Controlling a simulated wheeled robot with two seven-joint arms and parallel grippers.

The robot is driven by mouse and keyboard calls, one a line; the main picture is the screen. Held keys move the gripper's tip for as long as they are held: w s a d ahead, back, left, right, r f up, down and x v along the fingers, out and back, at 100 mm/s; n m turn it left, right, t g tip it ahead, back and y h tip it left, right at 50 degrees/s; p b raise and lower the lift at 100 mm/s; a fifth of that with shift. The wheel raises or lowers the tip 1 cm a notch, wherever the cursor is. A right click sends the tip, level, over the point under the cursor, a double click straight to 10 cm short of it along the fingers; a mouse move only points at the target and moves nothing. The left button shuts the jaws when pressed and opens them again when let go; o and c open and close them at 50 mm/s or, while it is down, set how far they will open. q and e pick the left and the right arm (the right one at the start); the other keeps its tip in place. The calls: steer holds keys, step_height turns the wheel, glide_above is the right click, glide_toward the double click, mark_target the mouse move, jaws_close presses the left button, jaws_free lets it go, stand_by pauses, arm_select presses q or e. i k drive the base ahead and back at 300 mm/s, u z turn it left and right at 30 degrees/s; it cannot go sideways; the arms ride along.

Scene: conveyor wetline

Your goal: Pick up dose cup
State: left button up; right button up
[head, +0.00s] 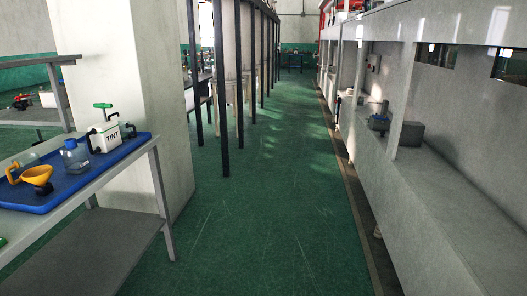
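A blue tray (115,155) lies on a grey metal table at the left. On it stand a yellow-orange cup- or funnel-shaped item (38,177), a clear bluish bottle (75,158) and a white container marked TINT (105,138) with a green top. The yellow-orange item is at the tray's left part, near the picture's left edge. I cannot tell for sure whether it is the dose cup. A clear item behind it is too small to make out. Neither of my grippers is in view.
The table (155,160) has a lower shelf. A white pillar (157,90) stands behind it. A green floor aisle (275,200) runs clear ahead. A long grey counter (440,190) with a grey block (410,134) lines the right side. Dark posts stand left of the aisle.

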mark_target(124, 127)
steer(key=z, duration=0.05)
steer(key=i, duration=2.15)
steer(key=u, duration=1.65)
steer(key=i, duration=1.05)
steer(key=u, duration=1.1)
